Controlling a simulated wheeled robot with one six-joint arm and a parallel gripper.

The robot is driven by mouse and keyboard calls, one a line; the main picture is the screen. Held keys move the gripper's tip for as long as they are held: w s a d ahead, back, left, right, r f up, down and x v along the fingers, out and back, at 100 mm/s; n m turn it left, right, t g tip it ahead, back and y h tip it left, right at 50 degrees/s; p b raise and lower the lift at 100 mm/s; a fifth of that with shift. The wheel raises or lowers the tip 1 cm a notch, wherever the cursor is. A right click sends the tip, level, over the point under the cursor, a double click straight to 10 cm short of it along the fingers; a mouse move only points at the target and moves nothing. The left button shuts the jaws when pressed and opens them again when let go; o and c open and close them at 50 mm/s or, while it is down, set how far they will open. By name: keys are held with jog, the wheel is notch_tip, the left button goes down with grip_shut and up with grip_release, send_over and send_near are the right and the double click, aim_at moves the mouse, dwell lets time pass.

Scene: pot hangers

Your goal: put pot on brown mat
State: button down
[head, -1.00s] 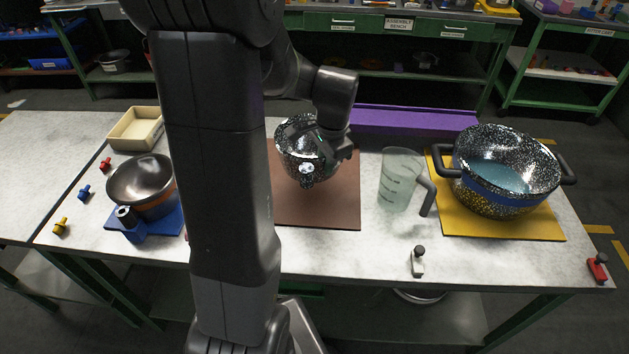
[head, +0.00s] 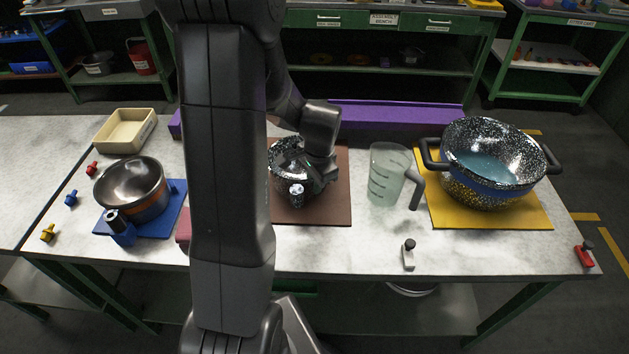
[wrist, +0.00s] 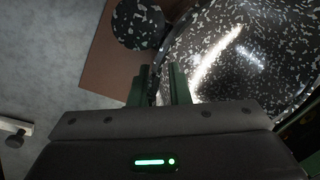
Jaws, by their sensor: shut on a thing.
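The brown mat (head: 328,206) lies on the table's middle, partly behind my arm. A black pot with white speckles (head: 283,158) is over the mat in the head view. My gripper (head: 322,172) is at the pot's right side, shut on it. In the wrist view the speckled pot (wrist: 240,50) fills the upper right, with the green fingers of my gripper (wrist: 164,85) at its edge. A speckled round knob (wrist: 138,24) shows beside it, above the brown mat (wrist: 105,70). I cannot tell whether the pot's bottom touches the mat.
A clear measuring jug (head: 388,175) stands right of the brown mat. A large speckled pot (head: 490,165) stands on a yellow mat (head: 440,210). A metal pot (head: 132,187) is on a blue mat (head: 165,228) at left. A purple block (head: 400,117) lines the back.

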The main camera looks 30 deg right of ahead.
jog(key=c, duration=1.4)
grip_release()
jog(key=shift+f, duration=0.1)
jog(key=shift+o, duration=0.2)
notch_tip(320, 180, up, 12)
jog(key=s, duration=0.1)
jog(key=shift+s, duration=0.4)
jog(key=f, duration=0.3)
jog(key=w+f, duration=0.1)
jog(key=f, duration=0.3)
jog(key=w+f, duration=0.1)
jog(key=f, duration=0.3)
jog(key=shift+f, duration=0.15)
jog(key=shift+s+r, duration=0.1)
jog(key=shift+r, duration=0.5)
